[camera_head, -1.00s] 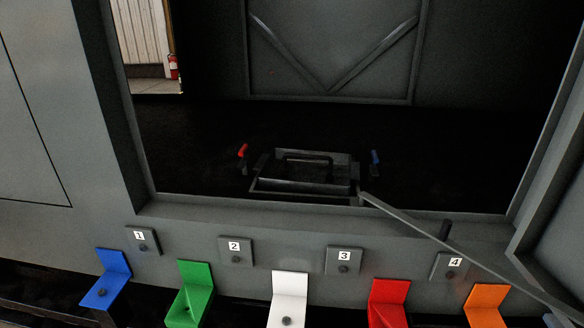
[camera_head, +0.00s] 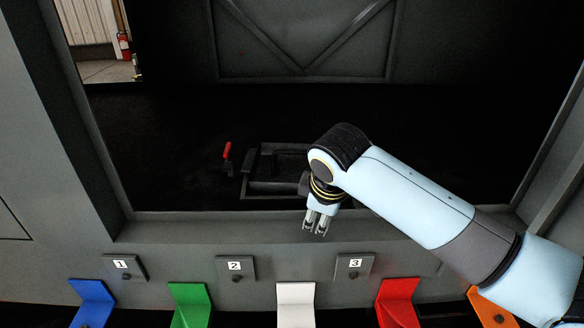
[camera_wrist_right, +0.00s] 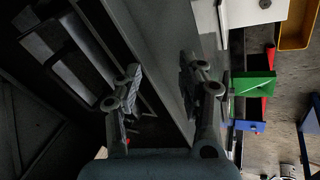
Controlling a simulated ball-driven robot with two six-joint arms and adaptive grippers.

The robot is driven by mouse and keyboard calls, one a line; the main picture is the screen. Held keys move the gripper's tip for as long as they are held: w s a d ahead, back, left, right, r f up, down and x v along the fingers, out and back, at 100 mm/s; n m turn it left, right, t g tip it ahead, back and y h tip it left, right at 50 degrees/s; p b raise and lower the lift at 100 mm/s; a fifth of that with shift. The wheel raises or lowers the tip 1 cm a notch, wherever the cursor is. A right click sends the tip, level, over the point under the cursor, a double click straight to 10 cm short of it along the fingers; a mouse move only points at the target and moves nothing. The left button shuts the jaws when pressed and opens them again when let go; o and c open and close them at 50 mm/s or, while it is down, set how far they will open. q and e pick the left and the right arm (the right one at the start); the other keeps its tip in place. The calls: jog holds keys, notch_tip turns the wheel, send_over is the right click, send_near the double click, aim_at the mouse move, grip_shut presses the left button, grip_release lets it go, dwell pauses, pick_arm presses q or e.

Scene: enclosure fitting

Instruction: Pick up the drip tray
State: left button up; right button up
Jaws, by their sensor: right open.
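The drip tray appears to be the dark open box (camera_head: 270,188) with a bar handle, sitting on the black floor inside the enclosure. My right arm covers its right part in the head view. My right gripper (camera_head: 317,229) points down in front of the tray, over the enclosure's front sill, apart from the tray and empty. In the wrist view its two fingers (camera_wrist_right: 163,85) are spread, with the sill edge between them. A dark frame and bar, likely the tray (camera_wrist_right: 78,60), show at upper left there. My left gripper is in neither view.
A red-handled clamp (camera_head: 227,152) stands left of the tray. The front sill (camera_head: 200,225) carries numbered plates. Blue (camera_head: 92,300), green (camera_head: 190,303), white (camera_head: 296,303), red (camera_head: 398,300) and orange (camera_head: 490,305) brackets stick out below. The enclosure floor left of the clamp is clear.

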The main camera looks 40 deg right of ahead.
aim_at(307, 152)
jog(key=w+d+r+n+h, duration=0.1)
jog(key=w+d+r+n, duration=0.1)
jog(key=w+d+r, duration=0.4)
jog(key=w+d+r+n+h, duration=0.15)
jog(key=w+d, duration=0.25)
jog(key=w, duration=0.4)
jog(key=shift+t+y, duration=0.25)
jog(key=shift+t, duration=0.15)
jog(key=b+x, duration=0.1)
jog(key=x, duration=0.2)
jog(key=b+x, duration=0.1)
jog(key=x, duration=0.3)
jog(key=b+x, duration=0.2)
jog(key=x, duration=0.1)
jog(key=shift+w+d+r, duration=0.1)
jog(key=shift+w+d, duration=0.25)
jog(key=shift+r+m, duration=0.1)
jog(key=shift+m, duration=0.15)
grip_shut()
jog(key=shift+w, duration=0.1)
